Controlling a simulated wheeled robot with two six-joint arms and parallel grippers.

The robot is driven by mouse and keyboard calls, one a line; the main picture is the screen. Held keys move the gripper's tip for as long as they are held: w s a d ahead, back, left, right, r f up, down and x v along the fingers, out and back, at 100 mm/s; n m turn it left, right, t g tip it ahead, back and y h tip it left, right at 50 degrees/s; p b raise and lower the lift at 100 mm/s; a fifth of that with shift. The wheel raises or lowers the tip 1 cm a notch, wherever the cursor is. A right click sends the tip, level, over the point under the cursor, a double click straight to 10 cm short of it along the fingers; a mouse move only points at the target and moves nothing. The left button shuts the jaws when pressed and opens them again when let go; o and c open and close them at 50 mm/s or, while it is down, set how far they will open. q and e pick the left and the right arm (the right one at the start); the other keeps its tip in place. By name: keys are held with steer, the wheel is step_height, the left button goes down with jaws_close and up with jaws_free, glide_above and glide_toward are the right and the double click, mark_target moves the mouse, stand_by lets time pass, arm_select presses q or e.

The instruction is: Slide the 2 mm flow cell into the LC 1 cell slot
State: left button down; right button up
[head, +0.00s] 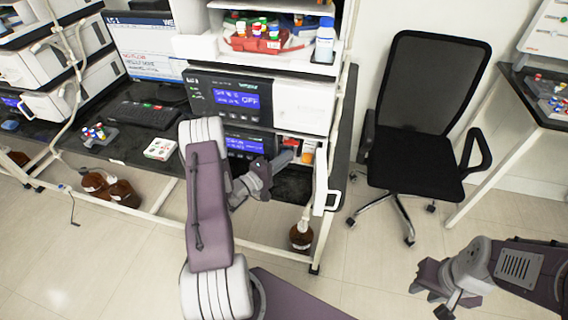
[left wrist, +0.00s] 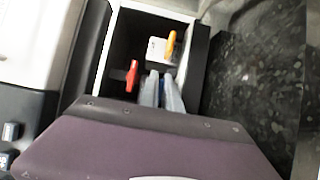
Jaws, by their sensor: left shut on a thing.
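My left gripper (head: 286,157) reaches into the open bay at the lower right of the LC 1 stack. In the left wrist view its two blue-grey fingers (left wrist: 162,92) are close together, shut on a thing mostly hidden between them. A small white block (left wrist: 156,50) sits just beyond the fingertips, with an orange tab (left wrist: 171,44) at its right. I cannot tell whether this block is the held flow cell or part of the slot. A red tab (left wrist: 132,76) is left of the fingers. The 2 mm marking is not readable. My right gripper (head: 437,292) is open and empty, over the floor.
A white door (head: 322,182) stands open right of the bay. LC 1 modules with blue displays (head: 238,97) are left of and above it. A bottle (head: 325,42) and a red vial tray (head: 268,42) stand on top. A black chair (head: 425,120) is to the right.

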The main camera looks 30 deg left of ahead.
arm_select(q)
steer(key=shift+f, duration=0.15)
steer(key=c, duration=1.5)
jaws_free()
steer(key=shift+s, duration=0.1)
steer(key=b+v, duration=0.1)
steer(key=v, duration=0.7)
steer(key=shift+a, duration=0.1)
steer(key=shift+s, duration=0.4)
steer(key=shift+a, duration=0.1)
